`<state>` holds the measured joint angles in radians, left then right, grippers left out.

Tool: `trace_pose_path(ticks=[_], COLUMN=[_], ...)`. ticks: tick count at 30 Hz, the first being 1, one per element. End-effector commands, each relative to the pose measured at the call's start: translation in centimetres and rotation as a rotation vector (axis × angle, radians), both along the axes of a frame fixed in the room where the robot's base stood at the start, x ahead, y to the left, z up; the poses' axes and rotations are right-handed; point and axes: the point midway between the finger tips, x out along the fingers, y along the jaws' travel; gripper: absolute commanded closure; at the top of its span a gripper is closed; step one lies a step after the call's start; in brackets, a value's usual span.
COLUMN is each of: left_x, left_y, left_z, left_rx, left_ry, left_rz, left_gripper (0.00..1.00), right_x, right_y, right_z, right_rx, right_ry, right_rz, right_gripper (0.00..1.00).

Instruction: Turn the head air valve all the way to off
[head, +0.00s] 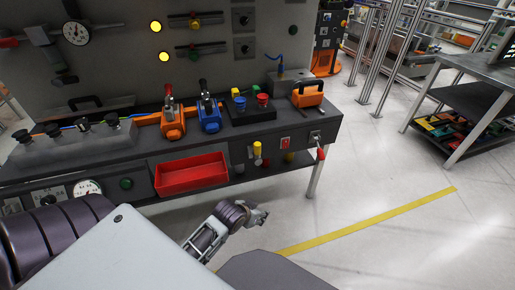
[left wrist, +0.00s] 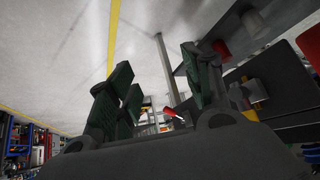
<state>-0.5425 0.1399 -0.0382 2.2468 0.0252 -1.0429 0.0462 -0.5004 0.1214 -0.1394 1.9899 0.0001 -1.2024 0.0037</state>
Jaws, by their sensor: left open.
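A small valve with a red lever (head: 321,153) is at the right end of the bench front; its lever hangs down at a slant. I cannot read a label, so I cannot confirm that it is the head air valve. A red lever-like piece (left wrist: 173,113) also shows in the left wrist view, between the fingers and beyond them. My left gripper (head: 262,214) is open and empty, in front of and below the bench, apart from the lever. Its dark green finger pads (left wrist: 155,78) are spread in the left wrist view. My right gripper is not in view.
The dark bench (head: 225,142) carries an orange lever unit (head: 172,125), a blue lever unit (head: 209,115), a button box (head: 252,108) and an orange-handled block (head: 308,94). A red bin (head: 191,174) sits at its front.

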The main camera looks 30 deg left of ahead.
Motion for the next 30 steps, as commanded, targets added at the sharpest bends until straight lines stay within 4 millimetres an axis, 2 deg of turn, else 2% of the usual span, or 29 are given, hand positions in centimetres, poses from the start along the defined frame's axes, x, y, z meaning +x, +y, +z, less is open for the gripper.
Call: trace_pose_path(ticks=[5,14,23,30], left_x=[1.8,5.4,7.9,9.1], left_y=[1.2,3.9,6.8,9.3], left_z=[0.9,2.6,4.0,5.3], left_rx=[-0.005,-0.02,-0.03,-0.036], left_ry=[-0.097,-0.308,-0.507,-0.662], left_rz=[0.018,0.055,0.083,0.1], left_gripper=[0.5,0.5,0.5,0.5], right_x=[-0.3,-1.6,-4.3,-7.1], right_y=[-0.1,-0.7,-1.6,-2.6], right_z=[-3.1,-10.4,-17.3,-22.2], right_rx=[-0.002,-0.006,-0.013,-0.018], right_ry=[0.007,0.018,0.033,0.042], right_rz=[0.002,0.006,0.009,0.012], right_gripper=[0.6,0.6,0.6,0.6])
